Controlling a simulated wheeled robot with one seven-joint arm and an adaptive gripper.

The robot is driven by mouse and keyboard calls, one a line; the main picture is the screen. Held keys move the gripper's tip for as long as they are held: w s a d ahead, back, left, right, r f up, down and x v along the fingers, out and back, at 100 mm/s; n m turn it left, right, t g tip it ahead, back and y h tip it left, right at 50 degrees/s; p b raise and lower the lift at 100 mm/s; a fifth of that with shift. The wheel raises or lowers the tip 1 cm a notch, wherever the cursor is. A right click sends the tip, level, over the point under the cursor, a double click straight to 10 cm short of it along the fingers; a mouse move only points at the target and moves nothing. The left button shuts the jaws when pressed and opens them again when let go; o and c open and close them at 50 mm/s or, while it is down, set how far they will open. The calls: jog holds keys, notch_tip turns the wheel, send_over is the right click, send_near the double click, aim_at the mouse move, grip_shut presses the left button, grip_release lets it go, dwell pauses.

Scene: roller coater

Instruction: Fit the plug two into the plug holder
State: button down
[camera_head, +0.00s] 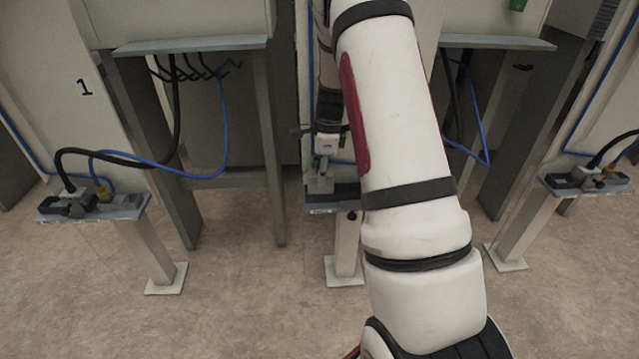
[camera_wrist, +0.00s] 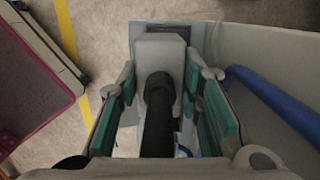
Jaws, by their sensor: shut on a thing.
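My gripper (camera_wrist: 160,76) is shut on a pale grey, blocky plug (camera_wrist: 160,46), with its teal-padded fingers on either side. A thick black cable (camera_wrist: 158,125) runs from the plug toward the wrist camera. In the head view my gripper (camera_head: 321,172) points down above a small grey shelf (camera_head: 330,201) on a post, which appears to carry the plug holder. The arm covers much of this area, and the plug is not clear there. In the wrist view a grey plate (camera_wrist: 143,29) shows just beyond the plug. I cannot tell whether the plug touches or sits in the holder.
Similar post-mounted shelves with plugged connectors stand at left (camera_head: 92,207) and right (camera_head: 590,182). Blue and black cables hang around the grey cabinet frames. In the wrist view a blue cable (camera_wrist: 275,97) runs close on the right. The floor (camera_head: 235,315) in front is clear.

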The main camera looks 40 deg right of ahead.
jog(key=shift+w+d, duration=0.25)
jog(key=shift+w, duration=0.25)
jog(key=shift+f+b, duration=0.9)
jog(key=shift+f, duration=0.85)
jog(key=shift+f, duration=0.1)
jog(key=c, duration=1.4)
grip_release()
jog(key=r+p, duration=0.1)
jog(key=r, duration=0.4)
jog(key=r+p, duration=0.1)
jog(key=r, duration=0.1)
jog(key=shift+s+d+r+p, duration=0.25)
jog(key=shift+d+r+p, duration=0.05)
jog(key=shift+d+r, duration=0.05)
